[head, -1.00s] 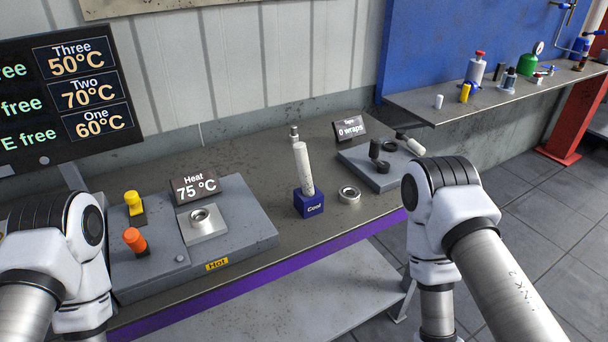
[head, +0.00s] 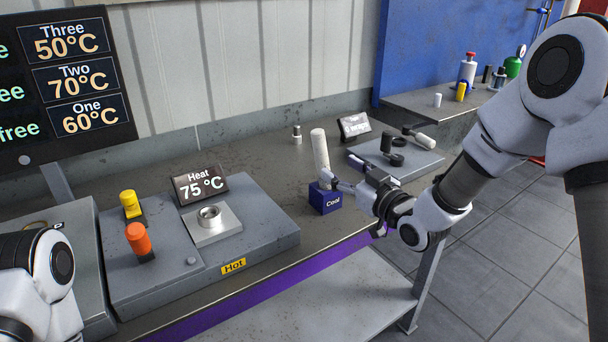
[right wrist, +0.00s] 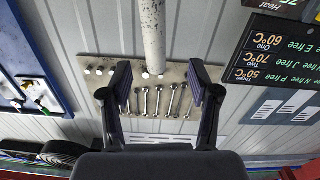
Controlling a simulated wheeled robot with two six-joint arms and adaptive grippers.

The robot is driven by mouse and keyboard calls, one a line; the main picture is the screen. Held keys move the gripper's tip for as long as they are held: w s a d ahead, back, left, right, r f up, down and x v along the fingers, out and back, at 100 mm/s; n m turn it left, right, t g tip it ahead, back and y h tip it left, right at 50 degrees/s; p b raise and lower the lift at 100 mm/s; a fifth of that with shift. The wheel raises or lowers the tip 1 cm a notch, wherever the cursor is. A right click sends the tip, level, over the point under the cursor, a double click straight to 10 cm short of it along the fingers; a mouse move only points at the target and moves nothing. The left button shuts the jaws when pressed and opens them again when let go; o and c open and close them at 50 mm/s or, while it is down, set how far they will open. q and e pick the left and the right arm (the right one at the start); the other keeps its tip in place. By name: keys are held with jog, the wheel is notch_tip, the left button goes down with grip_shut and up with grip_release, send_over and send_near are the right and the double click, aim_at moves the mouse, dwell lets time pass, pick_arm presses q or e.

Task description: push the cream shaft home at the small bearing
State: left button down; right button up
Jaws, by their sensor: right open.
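The cream shaft (head: 320,150) stands upright, slightly tilted in the picture, in the blue block marked Cool (head: 326,199). It also shows at the top middle of the right wrist view (right wrist: 153,38). My right gripper (head: 341,171) is open beside the shaft, its fingers pointing at it from the right. In the right wrist view the shaft lies in line with the gap between the spread fingers (right wrist: 158,85). A silver bearing ring (head: 209,214) sits on the heater plate. The ring seen earlier right of the block is hidden now. My left gripper is out of view.
A grey plate with dark parts (head: 425,160) stands behind my right gripper. A small cylinder (head: 297,134) stands behind the shaft. Bench between heater and block is clear.

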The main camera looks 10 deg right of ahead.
aim_at(325, 158)
jog(key=w, duration=0.2)
jog(key=w+f, duration=0.1)
jog(key=w, duration=0.1)
jog(key=shift+a+p, duration=0.2)
jog(key=shift+p, duration=0.1)
jog(key=p+x, duration=0.1)
jog(key=x, duration=0.1)
jog(key=shift+w+a+r, duration=0.2)
jog(key=shift+w+a, duration=0.05)
jog(key=shift+w+a+f, duration=0.15)
jog(key=shift+w+f, duration=0.05)
jog(key=shift+w, duration=0.4)
jog(key=shift+w+a+f, duration=0.1)
jog(key=shift+w+f, duration=0.05)
jog(key=shift+w, duration=0.4)
jog(key=shift+w+f, duration=0.1)
jog(key=c, duration=0.6)
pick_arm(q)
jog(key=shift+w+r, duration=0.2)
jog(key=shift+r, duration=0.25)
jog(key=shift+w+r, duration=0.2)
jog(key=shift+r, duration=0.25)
pick_arm(e)
jog(key=shift+s+r, duration=0.25)
grip_shut()
